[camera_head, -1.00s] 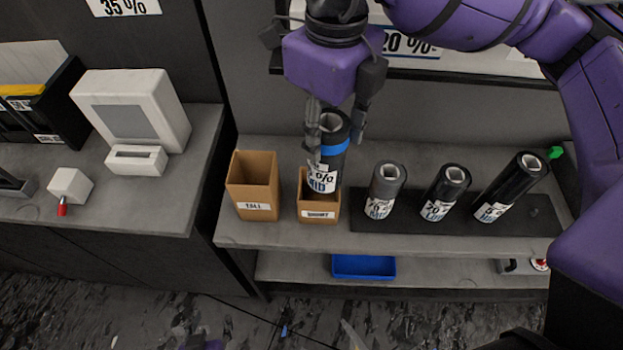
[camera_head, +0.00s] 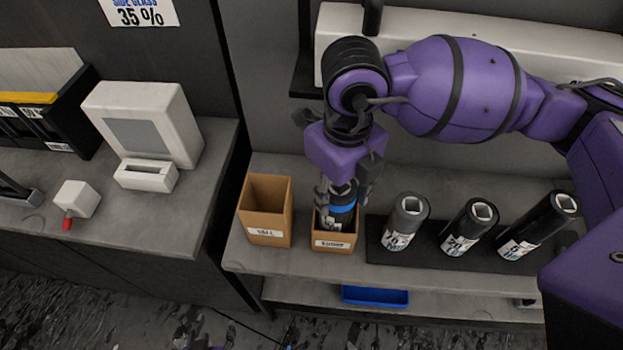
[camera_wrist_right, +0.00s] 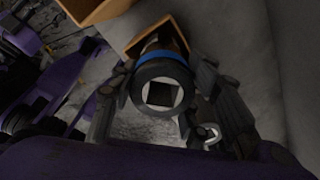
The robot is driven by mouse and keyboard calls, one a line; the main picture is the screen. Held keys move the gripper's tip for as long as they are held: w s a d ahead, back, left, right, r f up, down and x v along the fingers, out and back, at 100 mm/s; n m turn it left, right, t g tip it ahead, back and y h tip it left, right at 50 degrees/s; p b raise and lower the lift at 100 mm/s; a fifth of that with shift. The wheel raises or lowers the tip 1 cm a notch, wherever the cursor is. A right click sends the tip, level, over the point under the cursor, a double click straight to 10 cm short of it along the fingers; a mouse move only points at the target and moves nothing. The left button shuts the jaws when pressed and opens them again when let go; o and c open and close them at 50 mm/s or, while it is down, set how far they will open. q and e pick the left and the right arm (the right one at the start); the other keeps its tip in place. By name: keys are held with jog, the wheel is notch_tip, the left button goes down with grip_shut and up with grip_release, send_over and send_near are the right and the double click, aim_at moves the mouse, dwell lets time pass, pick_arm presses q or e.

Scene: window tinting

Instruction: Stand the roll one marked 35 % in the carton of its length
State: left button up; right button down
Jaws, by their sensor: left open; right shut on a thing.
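My right gripper (camera_head: 343,200) is shut on a dark roll with a blue band (camera_head: 342,209). The roll stands about upright, its lower part down inside the carton labelled SHORT (camera_head: 333,242). Whether it touches the bottom is hidden. The carton labelled TALL (camera_head: 266,211) stands empty just to the left. My left gripper is not in view.
Three more dark rolls, a short one (camera_head: 405,222), a middle one (camera_head: 468,230) and a longer one (camera_head: 538,226), lean on a dark mat right of the cartons. A blue tray (camera_head: 375,295) is on the lower shelf. A white device (camera_head: 145,125) stands on the left counter.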

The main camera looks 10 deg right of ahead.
notch_tip(320, 180, down, 4)
jog(key=shift+f, duration=0.25)
pick_arm(q)
jog(key=shift+a+f, duration=0.1)
jog(key=shift+a, duration=0.05)
pick_arm(e)
jog(key=shift+f, duration=0.25)
jog(key=c, duration=1)
grip_release()
pick_arm(q)
jog(key=shift+s+a+f, duration=0.15)
jog(key=shift+s+f, duration=0.05)
jog(key=shift+s, duration=0.25)
